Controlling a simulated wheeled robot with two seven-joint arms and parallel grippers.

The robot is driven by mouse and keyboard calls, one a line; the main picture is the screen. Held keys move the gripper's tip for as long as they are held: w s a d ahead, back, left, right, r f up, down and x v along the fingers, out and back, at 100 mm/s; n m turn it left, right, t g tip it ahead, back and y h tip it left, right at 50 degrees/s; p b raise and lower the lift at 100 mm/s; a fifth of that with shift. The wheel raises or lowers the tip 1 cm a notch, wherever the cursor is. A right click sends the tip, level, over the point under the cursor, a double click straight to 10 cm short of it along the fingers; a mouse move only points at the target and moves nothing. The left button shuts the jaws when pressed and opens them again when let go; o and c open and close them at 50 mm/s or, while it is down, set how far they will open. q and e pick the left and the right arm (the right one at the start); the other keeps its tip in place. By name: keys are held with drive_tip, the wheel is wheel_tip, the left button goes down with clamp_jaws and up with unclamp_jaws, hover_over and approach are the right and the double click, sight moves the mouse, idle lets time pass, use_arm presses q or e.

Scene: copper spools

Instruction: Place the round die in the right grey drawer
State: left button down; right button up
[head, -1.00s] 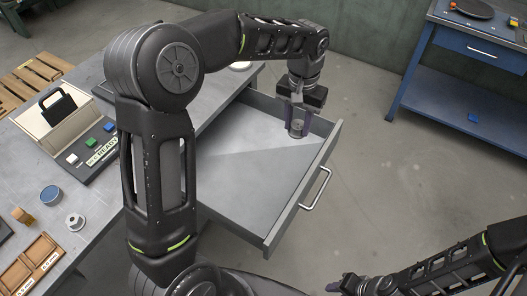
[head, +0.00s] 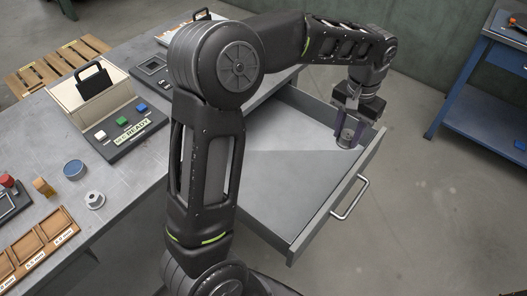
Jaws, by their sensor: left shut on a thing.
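The grey drawer (head: 285,205) is pulled open from the grey bench, and its inside shows a bare floor. My left gripper (head: 347,130) reaches down into the drawer's far right corner. It is shut on the round die (head: 346,139), a small grey metal cylinder partly hidden by the fingers. The die is at or very near the drawer floor; I cannot tell whether it touches. My right gripper is out of view.
On the bench (head: 130,185) are a button panel (head: 125,135), a blue round tin (head: 74,169), a metal spool (head: 95,200) and a wooden tray (head: 40,245). A blue table (head: 485,90) stands at the upper right, with open floor between.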

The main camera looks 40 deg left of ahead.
use_arm(q)
drive_tip(key=s+a+f+m+b, duration=0.8)
drive_tip(key=s+a+f+b, duration=0.2)
drive_tip(key=a+f, duration=0.1)
drive_tip(key=shift+a+f, duration=0.3)
drive_tip(key=shift+f, duration=0.1)
drive_tip(key=shift+f+b, duration=0.4)
drive_tip(key=shift+f, duration=2.75)
drive_tip(key=shift+f, duration=1.9)
